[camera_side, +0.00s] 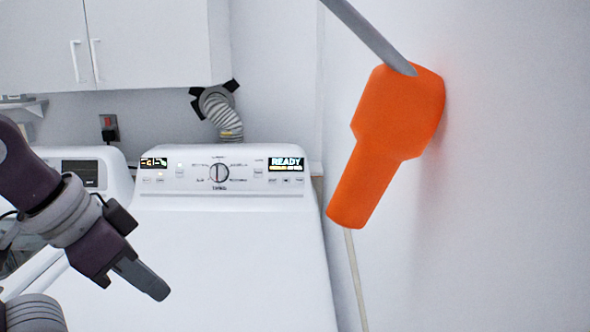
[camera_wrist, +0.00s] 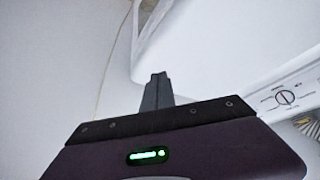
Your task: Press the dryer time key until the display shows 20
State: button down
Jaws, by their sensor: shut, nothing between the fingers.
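The white dryer (camera_side: 232,265) stands in the middle of the side view, with its control panel (camera_side: 250,190) along the back. The panel has a left display (camera_side: 154,162) with small segments I cannot read surely, a round knob (camera_side: 219,173), and a right display (camera_side: 286,163) showing "READY". Small keys sit under both displays; their labels are too small to read. My gripper (camera_side: 155,285) is shut and empty, in front of the panel and to its left, apart from it. In the wrist view my gripper (camera_wrist: 158,80) points away from the panel, whose knob (camera_wrist: 285,97) shows at right.
A second white machine (camera_side: 100,165) with a dark display stands at left. An orange object (camera_side: 385,140) with a grey rod is at the right wall. A vent hose (camera_side: 222,112) rises behind the panel. White cabinets (camera_side: 150,40) hang above. The dryer top is clear.

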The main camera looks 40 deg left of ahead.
aim_at(300, 180)
jog(key=w+a+r+m+t+y, duration=0.15)
jog(key=w+a, duration=0.25)
jog(key=w, duration=0.8)
jog(key=w+a+r+m+t, duration=0.2)
jog(key=w+a+m+t, duration=0.1)
jog(key=w, duration=0.8)
jog(key=w+a+r+m+t+y, duration=0.1)
jog(key=w+a+r+m+t, duration=0.2)
jog(key=w, duration=0.9)
jog(key=w+a+f+m+t, duration=0.2)
jog(key=w+a+f, duration=0.15)
jog(key=w, duration=0.25)
jog(key=w+a+f+m+t, duration=0.1)
jog(key=w+a+f+m, duration=0.2)
jog(key=w+a, duration=0.25)
jog(key=w+a+f+m+t, duration=0.3)
jog(key=f+m, duration=0.2)
jog(key=f, duration=0.2)
jog(key=shift+w+f, duration=0.3)
jog(key=shift+f, duration=0.05)
jog(key=shift+t+y, duration=0.25)
jog(key=w+a+f, duration=0.3)
jog(key=w+a, duration=0.2)
jog(key=w, duration=0.1)
jog(key=shift+a, duration=0.4)
